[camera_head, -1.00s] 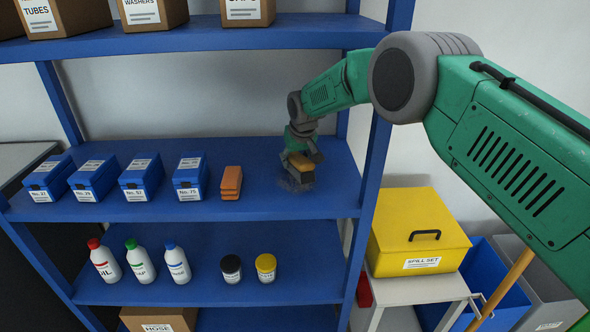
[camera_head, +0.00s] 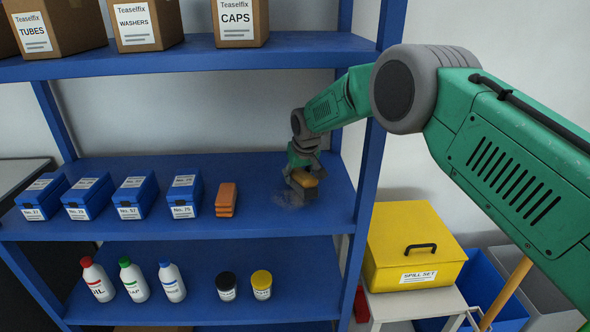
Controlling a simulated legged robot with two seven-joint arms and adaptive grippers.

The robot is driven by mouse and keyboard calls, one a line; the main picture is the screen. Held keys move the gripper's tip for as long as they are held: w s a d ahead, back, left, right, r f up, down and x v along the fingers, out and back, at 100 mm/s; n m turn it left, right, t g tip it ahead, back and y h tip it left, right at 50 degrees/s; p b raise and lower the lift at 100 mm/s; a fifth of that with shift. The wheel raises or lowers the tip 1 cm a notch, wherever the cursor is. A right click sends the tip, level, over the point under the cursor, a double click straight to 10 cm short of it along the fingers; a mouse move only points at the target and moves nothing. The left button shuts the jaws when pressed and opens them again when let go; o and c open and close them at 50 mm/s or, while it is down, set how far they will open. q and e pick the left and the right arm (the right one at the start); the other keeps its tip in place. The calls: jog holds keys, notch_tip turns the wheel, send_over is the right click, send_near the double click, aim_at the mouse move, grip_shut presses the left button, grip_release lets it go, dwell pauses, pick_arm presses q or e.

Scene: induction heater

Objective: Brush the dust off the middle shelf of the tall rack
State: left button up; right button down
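The tall blue rack holds its middle shelf (camera_head: 255,218) at the centre of the head view. A greyish patch of dust (camera_head: 284,199) lies on the right part of this shelf. My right gripper (camera_head: 303,172) is over that patch, shut on a brush (camera_head: 305,181) with a tan-orange body and dark bristles. The bristles are down at the shelf surface, by the dust. The fingers are small and partly hidden by the wrist. My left gripper is not in view.
Several blue boxes (camera_head: 135,195) and an orange block stack (camera_head: 226,200) stand left of the dust. Cardboard boxes (camera_head: 147,25) are above; bottles (camera_head: 172,283) and jars (camera_head: 261,285) below. The rack's right post (camera_head: 367,190) is close to my arm. A yellow spill box (camera_head: 412,245) stands outside.

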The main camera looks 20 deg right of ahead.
aim_at(299, 188)
jog(key=shift+s+a+f+p, duration=0.1)
jog(key=shift+s+a+p, duration=0.15)
jog(key=shift+s, duration=0.3)
jog(key=shift+s+a+p, duration=0.15)
jog(key=shift+s+p, duration=0.1)
jog(key=shift+s, duration=0.25)
jog(key=shift+s+a+p, duration=0.25)
jog(key=shift+s+p, duration=0.6)
jog(key=shift+s, duration=0.05)
jog(key=shift+s+a+p, duration=0.25)
jog(key=shift+s+p, duration=0.25)
jog(key=shift+s, duration=0.4)
jog(key=shift+s+a+p, duration=0.15)
jog(key=shift+s+p, duration=0.25)
jog(key=shift+s, duration=0.05)
jog(key=shift+s+a+p, duration=0.2)
jog(key=shift+s+p, duration=0.25)
jog(key=shift+s, duration=0.25)
jog(key=shift+s+a+p, duration=0.2)
jog(key=shift+s+p, duration=0.2)
jog(key=shift+s, duration=0.25)
jog(key=shift+s+a+p, duration=0.2)
jog(key=shift+s+p, duration=0.25)
jog(key=shift+s, duration=0.25)
jog(key=shift+s+a+p, duration=0.25)
jog(key=shift+s+p, duration=0.05)
jog(key=shift+s, duration=0.55)
